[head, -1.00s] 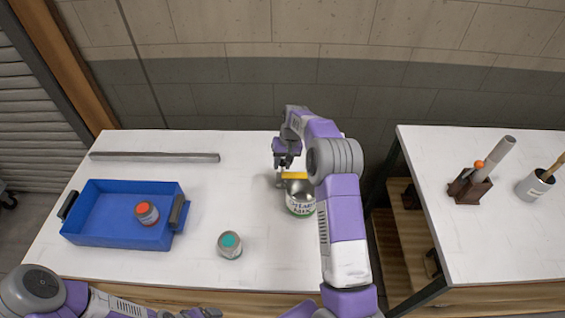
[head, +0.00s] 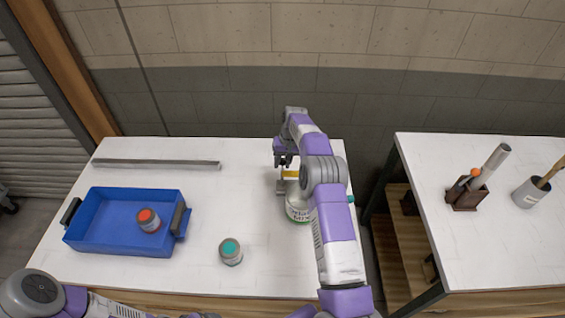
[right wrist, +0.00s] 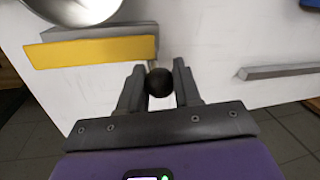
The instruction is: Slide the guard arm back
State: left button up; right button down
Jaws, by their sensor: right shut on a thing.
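The guard arm (head: 291,174) is a yellow bar at the back of a metal can (head: 297,211) with a printed label. In the right wrist view the yellow bar (right wrist: 90,52) lies beside the can's round rim (right wrist: 75,10), with a grey strip along it. A dark round knob (right wrist: 159,83) sits at the bar's end. My right gripper (head: 284,160) is over the bar's left end; in the wrist view its fingers (right wrist: 159,88) are shut on the knob. My right arm hides part of the can's right side. My left arm shows at the bottom left, but its gripper is out of view.
A blue tray (head: 100,239) holds an orange-topped jar (head: 149,221). A teal-topped jar (head: 230,251) stands on the white table at the front. A grey bar (head: 155,163) lies at the back left. A second table (head: 470,240) stands right, across a gap.

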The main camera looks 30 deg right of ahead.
jog(key=c, duration=0.8)
grip_release()
jog(key=r, duration=0.2)
jog(key=d+r, duration=0.1)
jog(key=r, duration=0.4)
jog(key=shift+s+d+r, duration=0.2)
jog(key=shift+s+r, duration=0.05)
